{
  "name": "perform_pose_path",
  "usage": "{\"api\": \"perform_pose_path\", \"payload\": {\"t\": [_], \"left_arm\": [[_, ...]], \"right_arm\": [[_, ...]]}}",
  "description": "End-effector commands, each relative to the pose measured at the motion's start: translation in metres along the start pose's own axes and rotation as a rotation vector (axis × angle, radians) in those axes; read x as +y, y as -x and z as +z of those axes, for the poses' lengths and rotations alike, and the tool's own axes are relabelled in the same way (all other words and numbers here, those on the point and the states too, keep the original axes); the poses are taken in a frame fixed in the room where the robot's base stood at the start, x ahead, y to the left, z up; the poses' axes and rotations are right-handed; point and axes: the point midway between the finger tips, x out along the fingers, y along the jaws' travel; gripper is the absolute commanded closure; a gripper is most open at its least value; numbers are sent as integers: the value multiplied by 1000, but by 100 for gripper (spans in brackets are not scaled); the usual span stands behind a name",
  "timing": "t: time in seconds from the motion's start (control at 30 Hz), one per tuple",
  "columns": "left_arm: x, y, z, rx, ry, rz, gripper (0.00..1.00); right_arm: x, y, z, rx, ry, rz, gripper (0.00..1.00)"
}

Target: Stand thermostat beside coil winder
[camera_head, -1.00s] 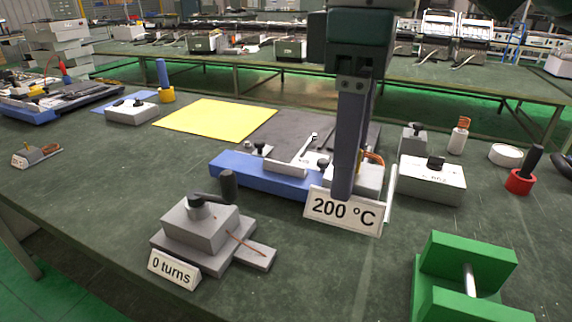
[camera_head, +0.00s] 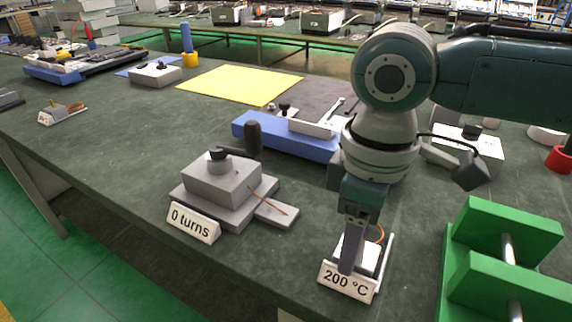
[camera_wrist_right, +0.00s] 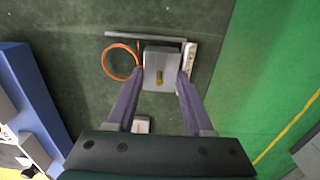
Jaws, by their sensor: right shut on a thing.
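The thermostat (camera_head: 370,256) is a small pale box with a "200 °C" plate (camera_head: 347,282) on its front and an orange wire loop. My right gripper (camera_head: 352,262) is shut on it from above. In the right wrist view the thermostat (camera_wrist_right: 160,63) sits between the fingers of the gripper (camera_wrist_right: 160,80). It is upright, near the table's front edge; I cannot tell whether it touches the table. The coil winder (camera_head: 222,184), grey with a black-knobbed crank and a "0 turns" plate (camera_head: 193,221), stands to its left, apart from it. My left gripper is not in view.
A green stand with metal rods (camera_head: 505,262) is close on the right. A blue-based fixture (camera_head: 285,138) lies behind, partly hidden by my arm. A yellow sheet (camera_head: 240,85) lies further back. Bare table (camera_head: 300,200) separates the winder and thermostat.

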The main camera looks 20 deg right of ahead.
Motion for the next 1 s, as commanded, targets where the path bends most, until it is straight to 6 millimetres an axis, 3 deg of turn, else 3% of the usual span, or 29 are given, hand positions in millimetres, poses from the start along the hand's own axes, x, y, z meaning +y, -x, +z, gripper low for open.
{"api": "perform_pose_path", "payload": {"t": [0.33,0.37,0.6,0.87,1.0], "left_arm": [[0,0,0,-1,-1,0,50],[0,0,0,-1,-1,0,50],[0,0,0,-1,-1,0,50],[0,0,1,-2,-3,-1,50],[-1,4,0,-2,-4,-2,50]], "right_arm": [[0,-3,0,0,0,0,100],[0,-4,0,0,0,0,47],[0,-3,0,0,0,0,20],[0,-2,0,0,0,0,18],[0,10,-1,3,0,0,18]]}}
